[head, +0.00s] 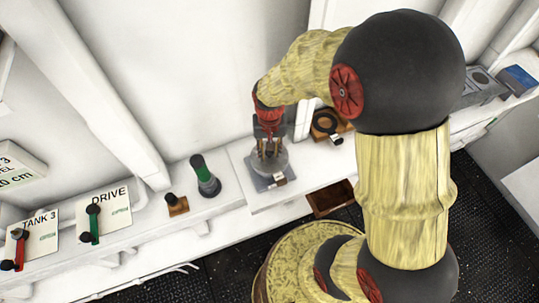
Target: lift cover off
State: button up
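A grey rounded cover (277,163) sits on a grey square base (263,184) on the white shelf, near the middle of the head view. A small pale tag shows at its front. My gripper (268,150) points down at the top of the cover, with its fingers at or around the upper part. The fingers are small and partly merge with the cover in the picture. I cannot tell whether they are closed on it or just beside it.
A green-topped dark cylinder (204,176) and a black knob on a wooden block (178,206) stand to the left. An open brown box (330,199) lies below the shelf. DRIVE (104,213) and TANK 3 (40,238) levers are farther left.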

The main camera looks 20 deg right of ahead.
jog(key=c, duration=0.6)
grip_shut()
